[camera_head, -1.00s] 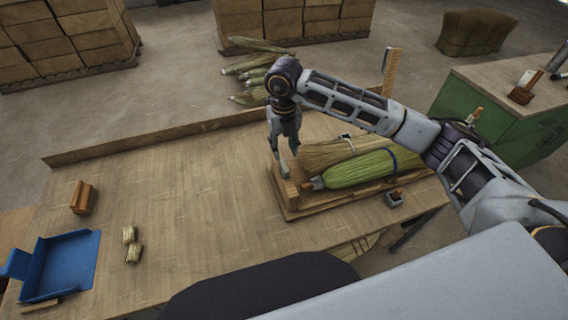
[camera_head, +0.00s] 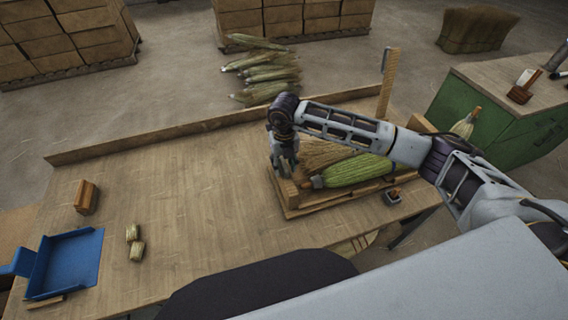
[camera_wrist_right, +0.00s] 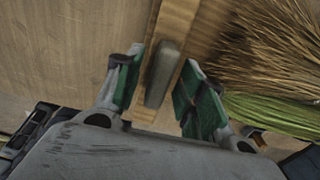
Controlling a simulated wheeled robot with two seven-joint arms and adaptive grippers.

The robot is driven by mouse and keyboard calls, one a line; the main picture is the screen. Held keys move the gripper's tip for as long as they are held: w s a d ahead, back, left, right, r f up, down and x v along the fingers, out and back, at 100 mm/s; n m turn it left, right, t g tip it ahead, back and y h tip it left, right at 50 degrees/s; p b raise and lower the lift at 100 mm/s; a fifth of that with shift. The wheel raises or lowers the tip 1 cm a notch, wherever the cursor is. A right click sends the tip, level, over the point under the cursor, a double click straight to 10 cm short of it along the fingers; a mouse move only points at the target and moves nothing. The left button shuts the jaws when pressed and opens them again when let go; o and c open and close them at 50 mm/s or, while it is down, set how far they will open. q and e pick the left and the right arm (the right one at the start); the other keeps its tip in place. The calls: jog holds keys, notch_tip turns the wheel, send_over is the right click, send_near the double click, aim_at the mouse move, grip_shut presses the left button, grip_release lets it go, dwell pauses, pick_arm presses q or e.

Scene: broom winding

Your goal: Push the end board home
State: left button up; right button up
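The end board (camera_head: 289,192) is a short wooden piece across the left end of a wooden tray (camera_head: 306,210) on the bench. Two brooms lie in the tray, a tan one (camera_head: 318,152) and a green one (camera_head: 355,171). My right gripper (camera_head: 286,172) is low over the end board. In the right wrist view my right gripper (camera_wrist_right: 160,88) has its green-padded fingers spread either side of a grey block (camera_wrist_right: 163,74) on the wood, with gaps visible. Contact with the board is unclear. My left gripper is out of view.
The bench's middle left is clear.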

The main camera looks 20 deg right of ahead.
grip_shut()
jog(key=shift+d, duration=0.1)
jog(key=d+b, duration=0.2)
jog(key=d, duration=0.6)
jog(key=shift+w+d, duration=0.25)
jog(key=shift+d, duration=0.15)
jog(key=shift+r, duration=0.1)
jog(key=shift+c, duration=1.8)
grip_release()
jog(key=o, duration=0.4)
jog(key=shift+d, duration=0.15)
jog(key=shift+c, duration=0.2)
